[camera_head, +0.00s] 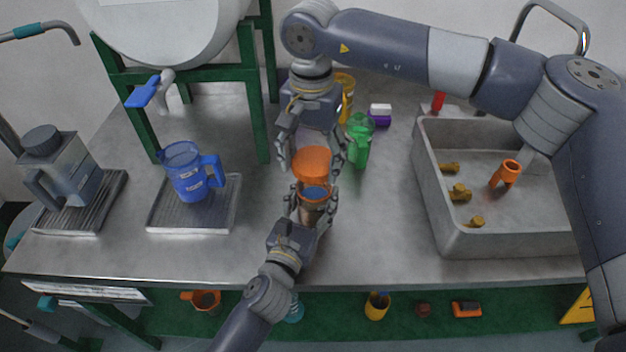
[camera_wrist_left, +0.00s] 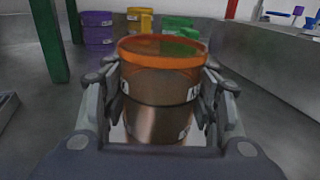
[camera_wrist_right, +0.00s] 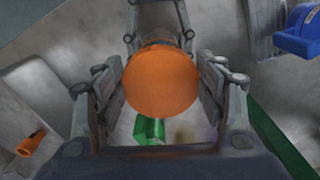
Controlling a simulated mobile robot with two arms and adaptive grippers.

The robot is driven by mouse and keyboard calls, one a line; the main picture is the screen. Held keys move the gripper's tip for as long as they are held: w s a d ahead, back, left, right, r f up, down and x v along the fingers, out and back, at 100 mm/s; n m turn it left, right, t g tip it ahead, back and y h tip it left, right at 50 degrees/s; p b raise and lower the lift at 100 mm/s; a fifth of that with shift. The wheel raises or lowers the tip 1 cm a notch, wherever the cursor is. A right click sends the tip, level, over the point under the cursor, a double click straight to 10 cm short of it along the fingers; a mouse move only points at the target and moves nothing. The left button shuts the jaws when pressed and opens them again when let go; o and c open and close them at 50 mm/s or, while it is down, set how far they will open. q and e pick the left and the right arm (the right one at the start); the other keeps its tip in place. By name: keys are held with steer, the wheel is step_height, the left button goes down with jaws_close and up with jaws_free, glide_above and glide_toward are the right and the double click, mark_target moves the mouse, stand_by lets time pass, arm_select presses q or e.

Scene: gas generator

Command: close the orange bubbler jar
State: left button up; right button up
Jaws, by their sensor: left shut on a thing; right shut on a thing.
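The orange bubbler jar (camera_head: 315,193) has an orange rim and see-through walls, and stands upright and open in my left gripper (camera_head: 314,203). In the left wrist view the jar (camera_wrist_left: 160,85) sits between both fingers, with a small label on its side. My right gripper (camera_head: 312,160) is shut on the round orange lid (camera_head: 311,163), just beyond and apparently above the jar. In the right wrist view the lid (camera_wrist_right: 162,82) faces the camera between the fingers and hides most of the jar behind it. The gap between lid and rim cannot be judged exactly.
A green jug (camera_head: 359,143) stands close to the right of my right gripper. A yellow container (camera_head: 346,85) and a purple and white item (camera_head: 380,116) are behind. A blue jug (camera_head: 188,175) stands on a drip tray at left. The sink (camera_head: 437,205) is at right.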

mark_target(314, 204)
steer(key=shift+f, duration=1.75)
steer(key=shift+f, duration=0.9)
steer(key=shift+f, duration=0.6)
